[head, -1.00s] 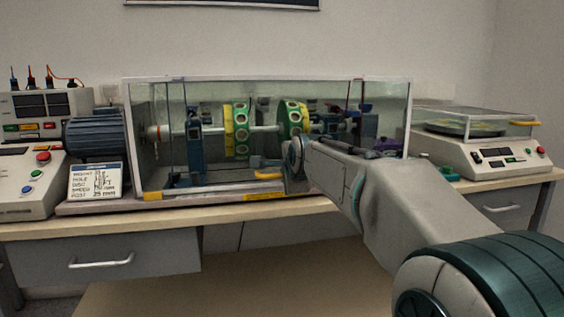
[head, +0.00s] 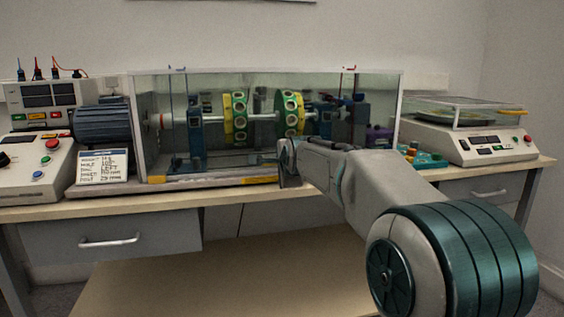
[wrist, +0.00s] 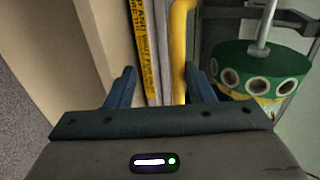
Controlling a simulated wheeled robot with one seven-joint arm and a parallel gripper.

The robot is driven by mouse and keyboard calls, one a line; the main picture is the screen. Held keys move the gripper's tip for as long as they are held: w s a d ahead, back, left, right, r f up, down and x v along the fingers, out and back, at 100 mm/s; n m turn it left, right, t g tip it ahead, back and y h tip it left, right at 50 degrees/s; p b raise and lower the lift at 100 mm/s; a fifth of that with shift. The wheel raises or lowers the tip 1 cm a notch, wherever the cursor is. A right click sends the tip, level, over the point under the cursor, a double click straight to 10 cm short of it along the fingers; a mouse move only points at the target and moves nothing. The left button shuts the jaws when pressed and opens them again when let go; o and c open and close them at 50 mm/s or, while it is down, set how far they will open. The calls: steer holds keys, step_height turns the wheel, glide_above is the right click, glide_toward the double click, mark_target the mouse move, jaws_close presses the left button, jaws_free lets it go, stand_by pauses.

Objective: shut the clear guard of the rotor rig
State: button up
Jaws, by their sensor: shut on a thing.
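The rotor rig (head: 235,117) stands on the bench, with two yellow-green discs on a shaft. Its clear guard (head: 140,120) is a long transparent box around the shaft and discs. I cannot tell from these views how far it is open. My gripper (head: 283,168) is at the rig's front edge, right of the middle. In the wrist view, the guard's yellow handle (wrist: 181,50) runs between the two blue fingers of my gripper (wrist: 160,82), close to the right finger. The gripper is shut on this handle. In the head view the gripper and wrist mostly hide it.
A grey motor (head: 103,125) and a small sign (head: 103,166) stand left of the guard, beside a control console (head: 38,165). A balance with a clear lid (head: 480,143) stands at the right. Bench drawers (head: 110,225) lie below the front edge.

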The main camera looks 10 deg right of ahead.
steer(key=shift+f, duration=0.85)
steer(key=shift+o, duration=0.3)
steer(key=shift+s+r, duration=0.1)
steer(key=shift+s, duration=0.05)
steer(key=p+v, duration=0.1)
steer(key=v, duration=0.3)
steer(key=p+v, duration=0.1)
steer(key=v, duration=0.4)
steer(key=r+p+v, duration=0.1)
steer(key=v, duration=0.4)
steer(key=shift+w+a+r+p, duration=0.1)
steer(key=shift+w+p, duration=0.2)
steer(key=shift+c, duration=0.3)
steer(key=s+d+r+n+g+p, duration=0.1)
steer(key=s+r+n+g+p, duration=0.2)
steer(key=s+p, duration=0.6)
steer(key=s+d+r+n+g+h+p, duration=0.1)
steer(key=s+r+n+g+p, duration=0.2)
steer(key=s+n+p, duration=0.5)
steer(key=s+d+r+n+g+p, duration=0.1)
steer(key=s+r+n+g+p, duration=0.2)
steer(key=s+p, duration=0.7)
steer(key=shift+s+r+n+g+p, duration=0.4)
steer(key=shift+n+p, duration=0.9)
steer(key=shift+p, duration=2.5)
